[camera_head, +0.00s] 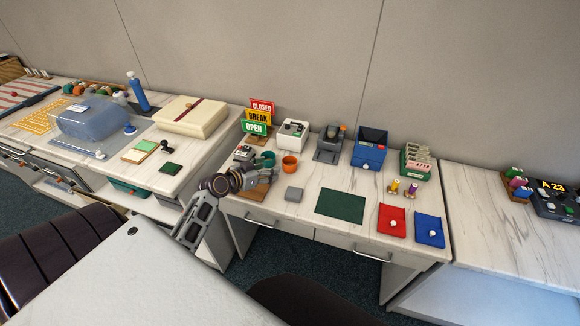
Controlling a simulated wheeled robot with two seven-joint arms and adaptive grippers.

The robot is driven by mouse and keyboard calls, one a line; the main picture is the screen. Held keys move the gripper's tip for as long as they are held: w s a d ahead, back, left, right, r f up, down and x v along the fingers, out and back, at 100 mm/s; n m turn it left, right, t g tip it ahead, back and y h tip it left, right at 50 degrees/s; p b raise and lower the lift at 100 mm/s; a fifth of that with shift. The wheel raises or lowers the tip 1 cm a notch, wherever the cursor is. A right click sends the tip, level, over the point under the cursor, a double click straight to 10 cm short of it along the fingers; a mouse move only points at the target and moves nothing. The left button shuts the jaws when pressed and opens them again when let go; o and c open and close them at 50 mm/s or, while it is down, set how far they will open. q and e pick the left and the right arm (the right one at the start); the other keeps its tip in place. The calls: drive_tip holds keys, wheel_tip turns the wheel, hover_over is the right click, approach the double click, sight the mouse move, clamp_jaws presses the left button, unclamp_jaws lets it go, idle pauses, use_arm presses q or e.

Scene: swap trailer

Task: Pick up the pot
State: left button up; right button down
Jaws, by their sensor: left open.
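A small orange pot (290,164) stands upright on the white marbled desk, left of its middle. My left gripper (266,177) is open, low over the desk's left part, just left of and nearer than the orange pot. It looks apart from the pot, with nothing seen between its fingers. A teal cup-like container (266,157) stands behind the gripper, partly hidden by it. My right gripper is out of view.
A grey block (294,193) and a dark green mat (340,203) lie in front of the pot. A white box device (293,134) and stacked signs (259,117) stand behind. A blue bin (369,148) is at the back.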

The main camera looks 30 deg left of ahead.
use_arm(q)
approach(294, 160)
drive_tip(key=shift+x, duration=0.85)
drive_tip(key=shift+w, duration=0.1)
idle(0.4)
drive_tip(key=shift+p+x, duration=0.3)
drive_tip(key=shift+x, duration=2.25)
drive_tip(key=shift+f, duration=0.1)
drive_tip(key=c, duration=0.7)
drive_tip(key=shift+o, duration=0.2)
